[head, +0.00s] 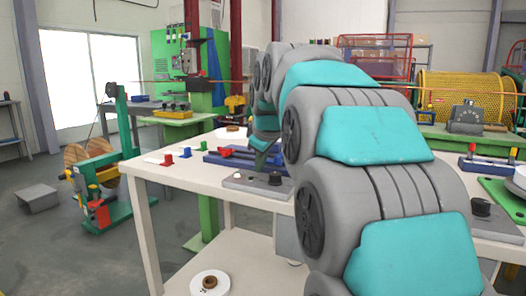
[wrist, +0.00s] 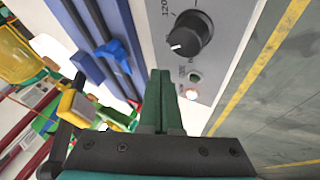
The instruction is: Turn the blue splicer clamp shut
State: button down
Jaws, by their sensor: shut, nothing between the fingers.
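The blue splicer (head: 215,158) lies on the white workbench, partly hidden by my arm in the head view. In the wrist view its blue bed (wrist: 72,17) runs along the upper left, with a black rod over it. The blue clamp (wrist: 113,53) sits on that rod, left of my fingertips and apart from them. My gripper (wrist: 160,75) has its green fingers together with nothing between them. It points down beside the splicer, between the blue clamp and a grey control box. In the head view the gripper (head: 261,158) is partly seen beside the arm.
The grey control box (wrist: 222,12) with a black knob (wrist: 190,34) and a lit button is close to the right of my fingers. A yellow-ended black lever (wrist: 76,104) is at left. Small red and blue pieces stand on the white workbench (head: 180,178).

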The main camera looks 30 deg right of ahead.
jog(key=shift+w+d+f+p, duration=0.1)
jog(key=shift+w+d+p, duration=0.05)
jog(key=shift+w+d, duration=0.6)
jog(key=shift+w+d+p, duration=0.15)
jog(key=shift+w+d, duration=0.4)
jog(key=shift+d, duration=0.3)
jog(key=shift+w, duration=0.1)
jog(key=shift+w, duration=0.45)
jog(key=shift+s, duration=0.2)
